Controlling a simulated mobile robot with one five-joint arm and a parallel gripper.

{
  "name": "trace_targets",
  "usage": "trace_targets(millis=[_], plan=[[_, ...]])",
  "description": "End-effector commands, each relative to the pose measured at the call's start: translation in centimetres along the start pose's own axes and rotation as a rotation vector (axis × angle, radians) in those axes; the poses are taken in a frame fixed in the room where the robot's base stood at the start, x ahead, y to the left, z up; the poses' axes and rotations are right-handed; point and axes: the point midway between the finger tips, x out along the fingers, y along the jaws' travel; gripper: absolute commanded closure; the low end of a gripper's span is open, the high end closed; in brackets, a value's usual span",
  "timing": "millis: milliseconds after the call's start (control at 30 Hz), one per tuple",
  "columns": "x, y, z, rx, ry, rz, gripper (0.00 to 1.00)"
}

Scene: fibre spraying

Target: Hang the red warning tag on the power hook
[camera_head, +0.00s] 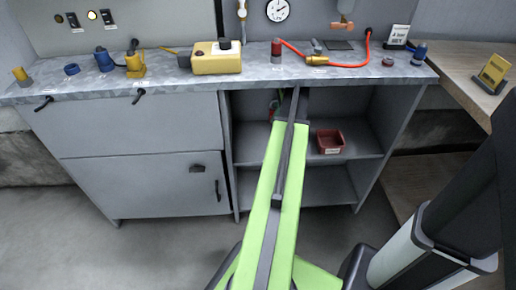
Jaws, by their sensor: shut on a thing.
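My gripper (276,99) is at the far end of my green arm, below the counter's front edge, before the open shelf. My arm hides most of it. A small red patch, seemingly the red warning tag (272,110), shows there, and my gripper is shut on it. The tag's shape and hole cannot be made out. Two dark hooks stick out from the counter's front edge: one at the far left (43,104) and one left of the middle (138,96). Both look empty. I cannot tell which is the power hook.
The grey counter (225,82) holds a yellow box (217,60), a yellow padlock (135,66), a red hose (335,63) and small bottles. A red bin (330,141) stands on the shelf. A wooden table (455,70) is at the right. The floor at left is clear.

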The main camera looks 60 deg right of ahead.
Motion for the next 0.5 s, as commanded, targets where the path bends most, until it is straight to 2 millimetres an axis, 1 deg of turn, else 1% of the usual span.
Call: trace_targets(millis=[33,200,300,400,500], plan=[[0.4,2.1,0.9,-0.001,0.0,0.001,1.0],[1.4,6.8,3.5,-0.003,-0.001,0.002,1.0],[2.0,9.3,4.8,-0.003,0.0,0.001,1.0],[2.4,11.0,5.8,-0.003,0.0,0.001,1.0],[2.6,11.8,6.3,-0.003,0.0,0.001,1.0]])
